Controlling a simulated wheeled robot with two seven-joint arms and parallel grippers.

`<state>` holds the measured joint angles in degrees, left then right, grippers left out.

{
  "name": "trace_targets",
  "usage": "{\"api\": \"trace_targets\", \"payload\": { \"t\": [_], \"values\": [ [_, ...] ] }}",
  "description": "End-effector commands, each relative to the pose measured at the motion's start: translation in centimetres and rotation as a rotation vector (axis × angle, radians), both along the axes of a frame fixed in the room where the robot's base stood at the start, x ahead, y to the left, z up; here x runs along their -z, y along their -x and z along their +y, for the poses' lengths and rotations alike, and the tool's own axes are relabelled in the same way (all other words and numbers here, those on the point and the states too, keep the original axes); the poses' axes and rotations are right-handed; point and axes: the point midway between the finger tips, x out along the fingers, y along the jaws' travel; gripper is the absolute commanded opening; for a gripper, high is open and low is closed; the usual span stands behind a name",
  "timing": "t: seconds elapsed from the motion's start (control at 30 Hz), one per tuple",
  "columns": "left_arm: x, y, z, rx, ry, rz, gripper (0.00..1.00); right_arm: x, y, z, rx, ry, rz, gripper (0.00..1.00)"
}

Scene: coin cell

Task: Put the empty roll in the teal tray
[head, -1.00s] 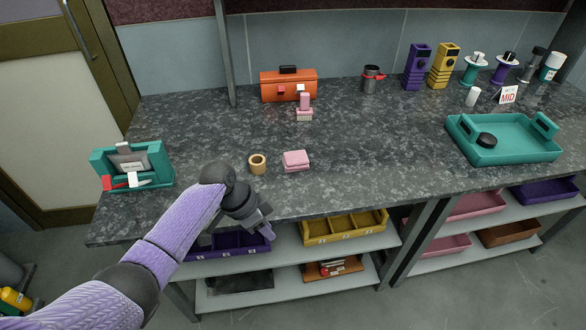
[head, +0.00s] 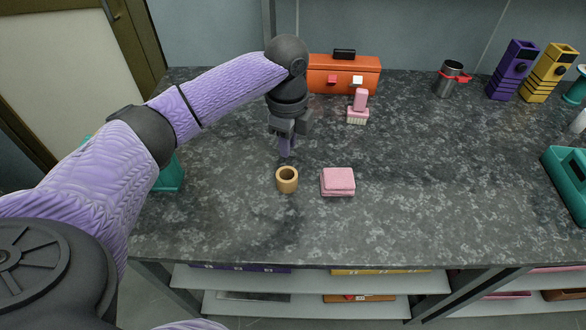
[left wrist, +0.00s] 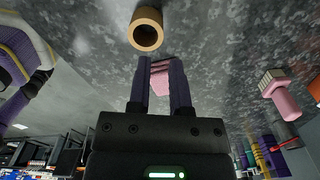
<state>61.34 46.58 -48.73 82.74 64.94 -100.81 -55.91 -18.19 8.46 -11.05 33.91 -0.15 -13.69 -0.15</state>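The empty roll (head: 287,187), a short tan hollow ring, stands on the dark speckled counter, left of a folded pink cloth. My left gripper (head: 285,152) points down just behind the roll in the head view, apart from it. In the left wrist view, the gripper's two fingers (left wrist: 160,62) are spread with nothing held between them. The roll (left wrist: 148,14) shows there beyond the fingertips. My right gripper is not in view.
The pink cloth (head: 338,183) lies close right of the roll. A pink brush (head: 358,108) and an orange toolbox (head: 345,75) stand behind. A steel cup (head: 450,80) is at the back. My arm partly hides a teal holder (head: 170,178).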

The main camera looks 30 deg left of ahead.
Motion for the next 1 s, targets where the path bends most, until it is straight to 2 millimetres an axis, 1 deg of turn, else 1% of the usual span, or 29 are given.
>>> {"api": "trace_targets", "payload": {
  "t": [0.03, 0.1, 0.23, 0.33, 0.4, 0.47, 0.6, 0.63, 0.73, 0.77, 1.0],
  "values": [
    [1.7, 0.0, 0.0, -0.001, 0.0, 0.005, 0.25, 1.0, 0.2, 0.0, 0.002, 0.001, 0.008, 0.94],
    [3.2, 0.0, 0.0, -0.001, 0.0, 0.006, 0.25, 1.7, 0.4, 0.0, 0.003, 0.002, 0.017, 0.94],
    [5.1, -0.2, -0.2, -0.001, 0.002, 0.004, 0.25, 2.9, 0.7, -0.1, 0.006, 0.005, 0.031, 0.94],
    [7.4, -0.4, -0.4, -0.002, 0.002, 0.006, 0.25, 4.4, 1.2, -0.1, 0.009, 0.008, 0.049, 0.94],
    [8.5, -0.3, -0.3, -0.002, 0.001, 0.005, 0.25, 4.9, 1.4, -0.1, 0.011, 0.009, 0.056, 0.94],
    [8.7, -0.3, -0.3, -0.002, 0.001, 0.002, 0.25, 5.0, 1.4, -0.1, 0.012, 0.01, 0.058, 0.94],
    [8.3, -0.3, -0.3, -0.002, 0.001, -0.001, 0.25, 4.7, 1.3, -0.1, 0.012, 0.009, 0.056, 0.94],
    [8.3, -0.3, -0.3, -0.002, 0.001, -0.001, 0.23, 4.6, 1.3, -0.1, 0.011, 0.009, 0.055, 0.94],
    [8.3, -0.3, -0.3, -0.002, 0.001, -0.001, 0.02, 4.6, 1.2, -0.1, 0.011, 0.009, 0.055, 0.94],
    [8.3, -0.3, -0.3, -0.002, 0.001, -0.001, 0.0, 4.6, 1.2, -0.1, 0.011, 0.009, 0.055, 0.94],
    [8.3, -0.3, -0.3, -0.002, 0.001, -0.001, 0.0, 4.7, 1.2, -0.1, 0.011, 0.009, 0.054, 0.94]
  ]
}}
